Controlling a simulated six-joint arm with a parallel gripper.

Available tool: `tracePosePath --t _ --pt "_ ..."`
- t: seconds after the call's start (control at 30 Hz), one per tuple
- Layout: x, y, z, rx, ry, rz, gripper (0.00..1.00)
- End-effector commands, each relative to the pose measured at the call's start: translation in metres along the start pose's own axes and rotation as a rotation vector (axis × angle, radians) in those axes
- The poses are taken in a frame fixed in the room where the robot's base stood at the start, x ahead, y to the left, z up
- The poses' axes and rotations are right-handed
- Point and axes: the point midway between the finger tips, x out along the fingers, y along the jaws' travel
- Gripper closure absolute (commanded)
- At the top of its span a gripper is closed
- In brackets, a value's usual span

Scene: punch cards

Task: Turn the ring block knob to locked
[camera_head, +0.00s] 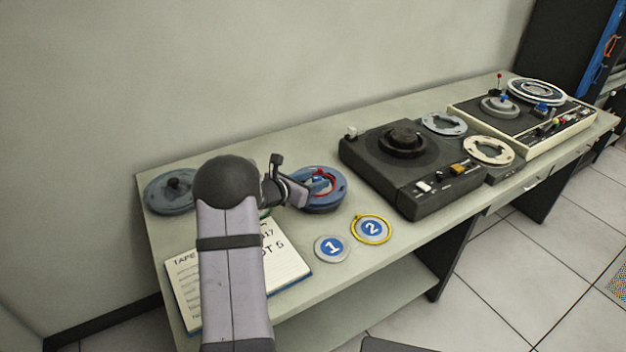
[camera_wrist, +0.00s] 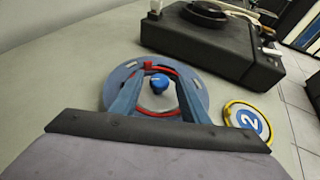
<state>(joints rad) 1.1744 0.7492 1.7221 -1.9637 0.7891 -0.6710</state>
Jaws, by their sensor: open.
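The ring block (camera_head: 337,198) is a round blue-grey disc on the table, with a red ring (camera_head: 329,177) on it. In the wrist view the ring block (camera_wrist: 198,97) has a blue knob (camera_wrist: 158,82) at its centre, inside the red ring (camera_wrist: 150,66). My gripper (camera_wrist: 156,88) is open, its two fingers reaching over the disc on either side of the knob. Nothing is between the fingers except the knob in view; I cannot tell whether they touch it. In the head view my gripper (camera_head: 303,190) hides part of the disc's left side. No locked marking is readable.
A black tape deck (camera_head: 415,190) stands right of the ring block. Discs marked 1 (camera_head: 331,248) and 2 (camera_head: 371,229) lie in front. A notebook (camera_head: 285,262) lies left, partly behind my arm. Another blue-grey reel (camera_head: 160,195) is at far left. A second deck (camera_head: 540,125) stands further right.

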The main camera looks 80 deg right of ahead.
Motion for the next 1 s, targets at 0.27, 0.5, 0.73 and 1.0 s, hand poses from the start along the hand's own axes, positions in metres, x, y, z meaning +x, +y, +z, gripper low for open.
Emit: tracePosePath --t 0.27,0.5,0.73,1.0 --pt "0.0001 0.0001 0.0001 0.000 0.000 0.000 0.76" --pt "-0.0001 0.0002 0.0003 0.001 -0.001 -0.001 0.98" --pt "-0.0007 0.0019 0.0014 0.015 -0.001 -0.033 0.98" --pt "-0.0008 0.0054 0.0014 0.063 -0.001 -0.150 0.98"
